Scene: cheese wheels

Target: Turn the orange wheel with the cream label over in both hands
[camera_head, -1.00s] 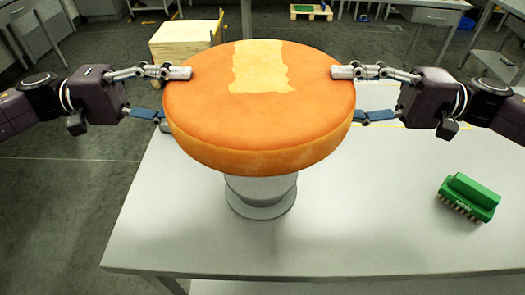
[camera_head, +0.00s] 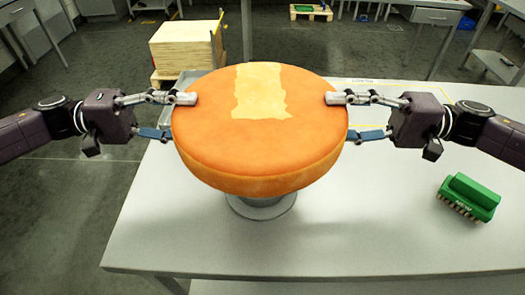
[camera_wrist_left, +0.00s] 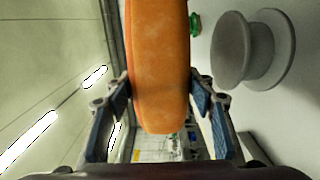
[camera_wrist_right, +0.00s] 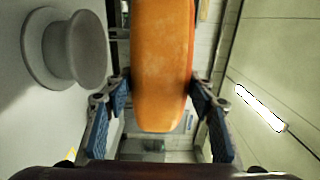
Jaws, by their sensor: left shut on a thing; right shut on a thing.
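The orange wheel (camera_head: 260,150) hangs level above a grey pedestal (camera_head: 258,208), its cream label (camera_head: 260,90) facing up. My left gripper (camera_head: 172,116) is shut on the wheel's left rim, one finger on top and one beneath. My right gripper (camera_head: 350,117) is shut on the right rim in the same way. The wheel's edge shows between the fingers in the left wrist view (camera_wrist_left: 158,70) and the right wrist view (camera_wrist_right: 162,70). Both wrist views show the pedestal, (camera_wrist_left: 250,48) and (camera_wrist_right: 70,48), apart from the wheel. The underside of the wheel is hidden in the head view.
The pedestal stands on a pale table (camera_head: 350,230). A green brush (camera_head: 469,197) lies on the table at the right. A wooden crate stack (camera_head: 185,48) stands on the floor behind at the left. The table's front and right are mostly clear.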

